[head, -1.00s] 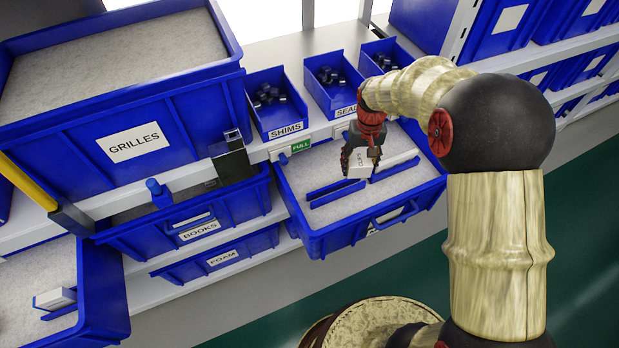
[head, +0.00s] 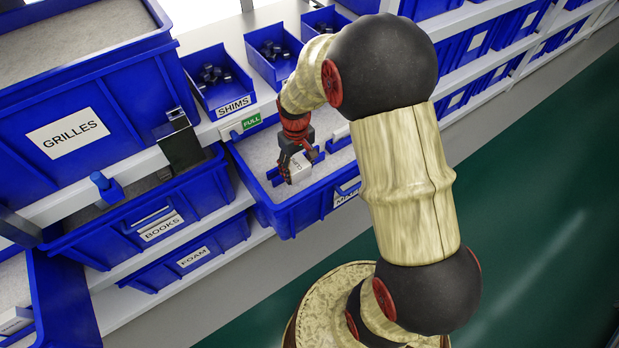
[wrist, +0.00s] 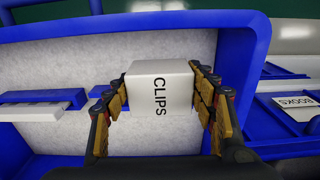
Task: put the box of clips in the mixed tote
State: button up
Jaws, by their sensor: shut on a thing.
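My gripper (head: 292,168) is shut on the white box of clips (head: 300,168). In the wrist view the box (wrist: 160,88), lettered CLIPS, sits between the two fingers. It is over a pulled-out blue tote (head: 262,213) with a pale speckled floor. This tote's front label (head: 346,192) is partly hidden by my arm and I cannot read it fully. In the wrist view the tote's wall (wrist: 230,90) is right of the box. I cannot tell whether the box touches the floor.
Blue dividers (head: 275,174) stand in the tote beside the box. A SHIMS bin (head: 215,92) and other small bins stand behind. The GRILLES tote (head: 100,110) and BOOKS tote (head: 130,235) are at left. Green floor (head: 540,230) at right is clear.

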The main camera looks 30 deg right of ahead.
aim_at(308, 172)
jog(key=d+f, duration=0.1)
jog(key=d+f+b, duration=0.1)
jog(key=f, duration=0.1)
jog(key=d+f, duration=0.1)
jog(key=shift+w+d+f, duration=0.1)
jog(key=shift+d+f, duration=0.2)
jog(key=shift+f, duration=0.1)
jog(key=shift+d+f+b, duration=0.2)
jog(key=shift+f+b, duration=0.15)
jog(key=shift+f, duration=0.6)
jog(key=shift+d+f+b, duration=0.15)
jog(key=shift+f+b, duration=0.2)
jog(key=shift+f, duration=0.55)
jog(key=shift+f, duration=0.15)
jog(key=o, duration=1.3)
jog(key=shift+o, duration=0.4)
